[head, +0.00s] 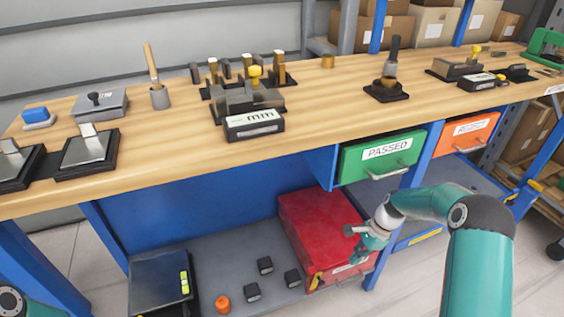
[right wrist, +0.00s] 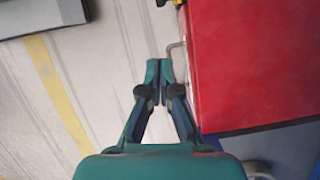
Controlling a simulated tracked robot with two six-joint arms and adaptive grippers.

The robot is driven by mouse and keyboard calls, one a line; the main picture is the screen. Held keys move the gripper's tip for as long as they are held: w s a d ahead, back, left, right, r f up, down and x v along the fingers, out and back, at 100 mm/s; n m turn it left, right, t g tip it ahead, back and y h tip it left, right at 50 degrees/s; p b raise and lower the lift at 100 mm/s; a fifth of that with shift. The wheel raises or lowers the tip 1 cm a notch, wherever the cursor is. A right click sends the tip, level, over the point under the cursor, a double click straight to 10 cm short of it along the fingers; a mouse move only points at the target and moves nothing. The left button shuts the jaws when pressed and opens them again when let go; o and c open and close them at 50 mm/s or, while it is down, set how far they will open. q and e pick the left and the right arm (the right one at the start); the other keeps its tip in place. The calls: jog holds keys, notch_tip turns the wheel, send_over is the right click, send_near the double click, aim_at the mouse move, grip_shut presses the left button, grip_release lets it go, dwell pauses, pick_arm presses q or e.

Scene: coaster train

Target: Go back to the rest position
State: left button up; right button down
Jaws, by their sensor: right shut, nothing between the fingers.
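My right gripper (head: 362,243) is low, in front of the red box (head: 315,225) on the lower shelf of the workbench. In the right wrist view my right gripper (right wrist: 159,66) is shut and empty, its fingertips together beside the handle of the red box (right wrist: 250,65). I cannot tell from these frames whether the fingertips touch the handle. At the lower left of the head view only a piece of my left arm shows; the left gripper is out of the picture.
The wooden workbench top (head: 310,100) carries several gauges and blocks. A green PASSED drawer (head: 375,165) and an orange drawer (head: 465,138) hang under it, above and right of my right gripper. The lower shelf (head: 220,255) holds small black blocks and an orange piece (head: 222,304).

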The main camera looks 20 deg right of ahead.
jog(key=s+a+f+n+g, duration=0.1)
jog(key=s+a+f+n, duration=0.2)
jog(key=a, duration=0.5)
jog(key=s+a+f+n+g, duration=0.1)
jog(key=s+a+f+g, duration=0.1)
jog(key=s+a, duration=0.5)
jog(key=s+a+f+n+t, duration=0.2)
jog(key=s+a+f+n, duration=0.2)
jog(key=s+a+n, duration=0.65)
notch_tip(320, 180, up, 29)
jog(key=d+n+t+p, duration=0.1)
jog(key=d+n+p, duration=0.1)
jog(key=p, duration=2.6)
jog(key=shift+f, duration=0.2)
